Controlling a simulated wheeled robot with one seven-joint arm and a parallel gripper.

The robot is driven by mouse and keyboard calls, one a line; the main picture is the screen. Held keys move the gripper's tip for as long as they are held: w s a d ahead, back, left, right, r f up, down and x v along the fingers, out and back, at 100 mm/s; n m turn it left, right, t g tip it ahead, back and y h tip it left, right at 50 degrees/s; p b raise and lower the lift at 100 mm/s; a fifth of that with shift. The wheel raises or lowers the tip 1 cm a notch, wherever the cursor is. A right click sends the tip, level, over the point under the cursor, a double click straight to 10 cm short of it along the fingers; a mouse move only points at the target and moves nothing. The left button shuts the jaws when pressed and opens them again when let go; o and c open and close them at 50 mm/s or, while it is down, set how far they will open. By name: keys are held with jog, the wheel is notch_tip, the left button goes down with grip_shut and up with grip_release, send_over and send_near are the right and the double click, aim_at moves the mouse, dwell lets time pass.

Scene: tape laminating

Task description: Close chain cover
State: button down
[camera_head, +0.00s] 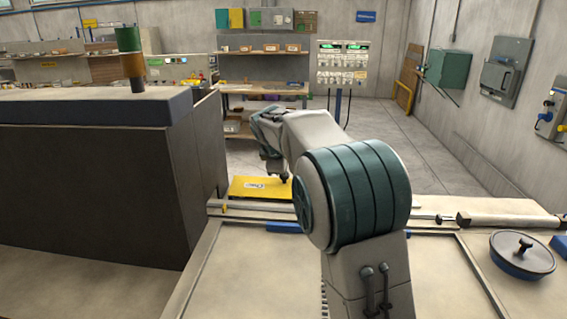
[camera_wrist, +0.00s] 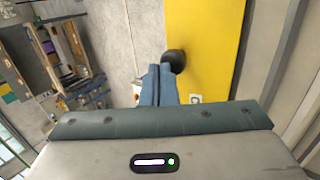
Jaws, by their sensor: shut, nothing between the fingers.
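The chain cover is a flat yellow panel (camera_head: 252,188) at the far edge of the machine bed in the head view. In the wrist view the yellow cover (camera_wrist: 208,30) fills the upper middle right, with a round black knob (camera_wrist: 174,60) at its left edge. My gripper (camera_wrist: 164,70) is shut and empty, its blue-grey fingertips right by the knob. I cannot tell whether they touch it. In the head view my gripper (camera_head: 284,180) hangs at the right end of the cover, small and partly dark. My arm hides what lies to the right of the cover.
A large dark cabinet (camera_head: 90,185) stands close on the left. A lidded round pot (camera_head: 522,250) sits on the bed at the right, near a horizontal roller (camera_head: 510,218). Shelves (camera_head: 265,75) and a control panel on a post (camera_head: 342,63) stand beyond, across open floor.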

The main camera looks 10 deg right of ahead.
jog(key=shift+x, duration=1.05)
jog(key=shift+w+r, duration=0.15)
jog(key=shift+w, duration=0.1)
